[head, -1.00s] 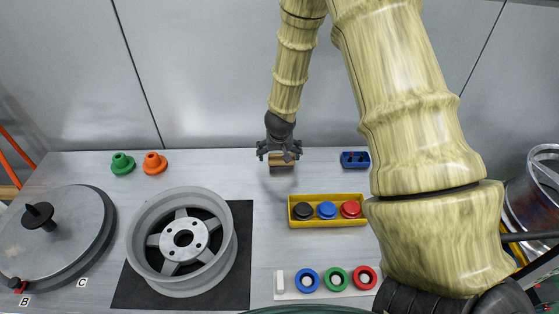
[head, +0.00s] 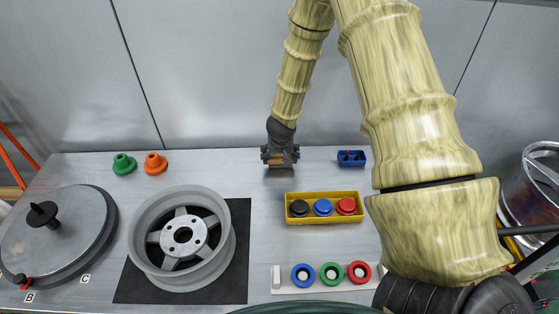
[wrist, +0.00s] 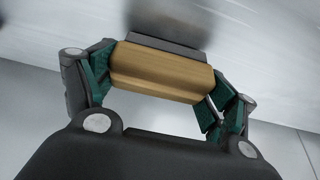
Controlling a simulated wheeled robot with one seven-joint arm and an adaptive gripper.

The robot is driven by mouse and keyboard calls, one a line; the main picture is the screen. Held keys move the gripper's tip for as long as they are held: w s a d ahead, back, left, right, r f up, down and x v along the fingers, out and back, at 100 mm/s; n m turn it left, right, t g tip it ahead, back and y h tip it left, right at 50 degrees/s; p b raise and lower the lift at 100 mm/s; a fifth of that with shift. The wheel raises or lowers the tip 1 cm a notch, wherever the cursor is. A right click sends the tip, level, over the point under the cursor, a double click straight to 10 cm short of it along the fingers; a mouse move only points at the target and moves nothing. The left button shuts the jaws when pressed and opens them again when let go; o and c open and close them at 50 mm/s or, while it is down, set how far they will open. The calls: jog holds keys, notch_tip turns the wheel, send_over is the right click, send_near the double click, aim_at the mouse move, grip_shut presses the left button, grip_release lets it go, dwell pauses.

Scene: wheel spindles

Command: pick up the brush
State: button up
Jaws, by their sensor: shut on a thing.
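The brush has a light wooden block (wrist: 160,72) and a dark grey part (wrist: 165,40) along its far side in the wrist view. My gripper (wrist: 158,82) is shut on the wooden block, with a green-lined finger at each end of it. In the head view my gripper (head: 280,161) is at the back middle of the table, and the brush (head: 279,158) shows only as a small tan patch, mostly hidden by the fingers. I cannot tell whether the brush touches the table.
The back wall stands close behind my gripper.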

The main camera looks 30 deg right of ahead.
jog(key=shift+w+f, duration=0.2)
jog(key=shift+w, duration=0.1)
jog(key=shift+s+r+b, duration=0.1)
jog(key=shift+r+b, duration=0.6)
jog(key=shift+r, duration=4.35)
